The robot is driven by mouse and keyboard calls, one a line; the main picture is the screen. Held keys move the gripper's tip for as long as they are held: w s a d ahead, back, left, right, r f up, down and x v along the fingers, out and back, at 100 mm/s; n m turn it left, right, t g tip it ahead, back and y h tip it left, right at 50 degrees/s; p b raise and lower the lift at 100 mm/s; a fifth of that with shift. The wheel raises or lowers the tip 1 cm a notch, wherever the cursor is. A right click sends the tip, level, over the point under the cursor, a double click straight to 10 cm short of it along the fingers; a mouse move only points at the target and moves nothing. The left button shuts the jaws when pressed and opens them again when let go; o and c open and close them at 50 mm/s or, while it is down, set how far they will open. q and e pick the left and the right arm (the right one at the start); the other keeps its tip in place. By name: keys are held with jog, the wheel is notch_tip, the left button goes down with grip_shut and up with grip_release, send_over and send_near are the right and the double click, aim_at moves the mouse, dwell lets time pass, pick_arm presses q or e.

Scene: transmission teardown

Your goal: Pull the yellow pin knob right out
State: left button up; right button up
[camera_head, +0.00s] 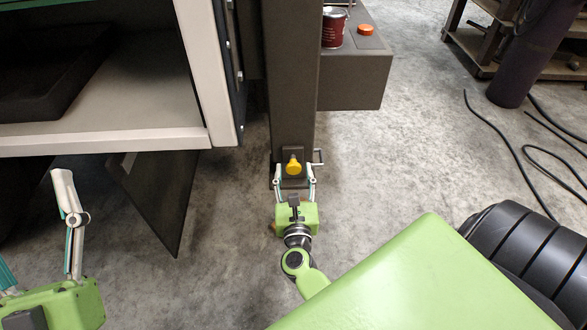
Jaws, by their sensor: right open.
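The yellow pin knob (293,166) sticks out from a dark plate low on the front of a dark upright post (291,90). My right gripper (294,178) is open in front of the post. One finger is on each side of the knob, with a gap visible between the fingers and the knob. Whether the fingertips reach level with the knob in depth is hard to tell. My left gripper (35,240) is at the lower left, far from the knob. Its fingers are spread wide, it is empty, and one finger is partly cut off by the picture edge.
A pale-edged cabinet (110,140) stands left of the post. A dark box with an orange button (366,29) and a red can (333,28) is behind right. Cables (510,150) lie on the right floor.

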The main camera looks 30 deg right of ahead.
pick_arm(q)
jog(key=shift+s+r, duration=0.2)
pick_arm(e)
jog(key=shift+x, duration=0.9)
jog(key=shift+c, duration=0.4)
grip_shut()
jog(key=shift+s+a+f, duration=0.15)
jog(key=shift+s+a, duration=0.1)
jog(key=v, duration=0.4)
jog(key=shift+d, duration=0.1)
pick_arm(q)
jog(key=s, duration=0.1)
jog(key=s+a+r, duration=0.1)
jog(key=s+t, duration=0.1)
jog(key=shift+a+r+h, duration=0.15)
jog(key=shift+r+h, duration=0.1)
jog(key=shift+h, duration=0.15)
pick_arm(e)
jog(key=shift+w, duration=0.1)
pick_arm(q)
jog(key=shift+s, duration=0.1)
pick_arm(e)
jog(key=shift+o, duration=0.4)
grip_release()
pick_arm(q)
jog(key=shift+f, duration=0.1)
